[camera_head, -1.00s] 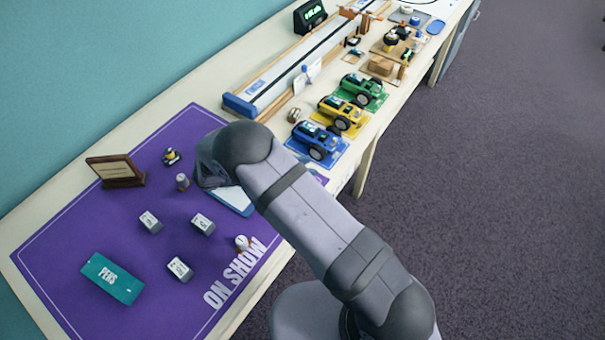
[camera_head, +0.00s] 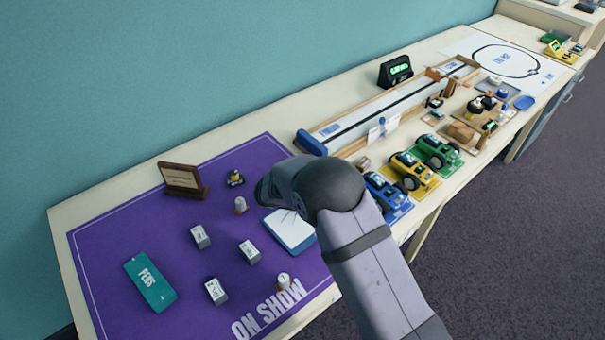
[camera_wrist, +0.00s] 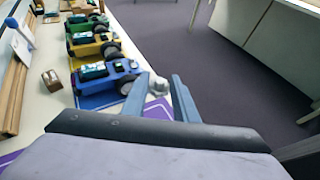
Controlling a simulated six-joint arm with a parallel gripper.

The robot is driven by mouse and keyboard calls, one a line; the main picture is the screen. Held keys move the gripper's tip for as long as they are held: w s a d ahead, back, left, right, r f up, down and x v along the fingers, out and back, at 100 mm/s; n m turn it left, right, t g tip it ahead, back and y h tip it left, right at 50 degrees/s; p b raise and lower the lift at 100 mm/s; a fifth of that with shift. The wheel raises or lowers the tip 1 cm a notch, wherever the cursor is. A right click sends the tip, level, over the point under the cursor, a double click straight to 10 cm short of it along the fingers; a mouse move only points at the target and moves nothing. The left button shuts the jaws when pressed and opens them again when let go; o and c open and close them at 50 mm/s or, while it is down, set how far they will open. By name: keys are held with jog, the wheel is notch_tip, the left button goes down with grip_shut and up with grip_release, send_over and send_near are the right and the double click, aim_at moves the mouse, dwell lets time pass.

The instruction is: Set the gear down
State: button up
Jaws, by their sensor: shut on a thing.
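My gripper (camera_wrist: 160,88) shows in the wrist view, with its two blue-grey fingers closed around a small, shiny grey piece (camera_wrist: 158,84). This piece appears to be the gear; only a small part shows, and its teeth cannot be made out. It is held near the fingertips, seen against the floor and the table edge beside the blue car (camera_wrist: 108,78). In the head view, my arm's wrist joint hides the gripper and the held piece.
A purple mat (camera_head: 120,245) carries a teal pens box (camera_head: 150,282), a wooden plaque (camera_head: 182,179), several small white blocks and a white-and-blue pad (camera_head: 290,230). Blue, yellow (camera_head: 412,172) and green (camera_head: 438,150) cars stand to the right, before a long track (camera_head: 390,108).

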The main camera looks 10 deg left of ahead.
jog(key=b, duration=0.1)
jog(key=f, duration=0.1)
jog(key=f+b, duration=0.1)
jog(key=shift+w+d+b, duration=0.25)
jog(key=shift+w+b, duration=0.1)
jog(key=shift+w, duration=0.05)
jog(key=w+a+r+n+t+y+b, duration=0.35)
jog(key=w+a+n+t, duration=0.2)
jog(key=w, duration=0.45)
jog(key=w+a+r+n+t+y+b, duration=0.25)
jog(key=w+a+n+t+y, duration=0.2)
jog(key=w+a, duration=0.4)
jog(key=w+a+f+n+y, duration=0.2)
jog(key=a+n+y, duration=0.3)
jog(key=a+n, duration=0.15)
jog(key=shift+m+t, duration=0.4)
jog(key=shift+m, duration=0.05)
jog(key=shift+w+a+f, duration=0.1)
jog(key=shift+a+f, duration=0.05)
jog(key=shift+f, duration=1.5)
jog(key=shift+w+a+f, duration=0.1)
jog(key=shift+f, duration=1.6)
jog(key=shift+a+f, duration=0.15)
jog(key=shift+f, duration=1.5)
jog(key=shift+f, duration=0.15)
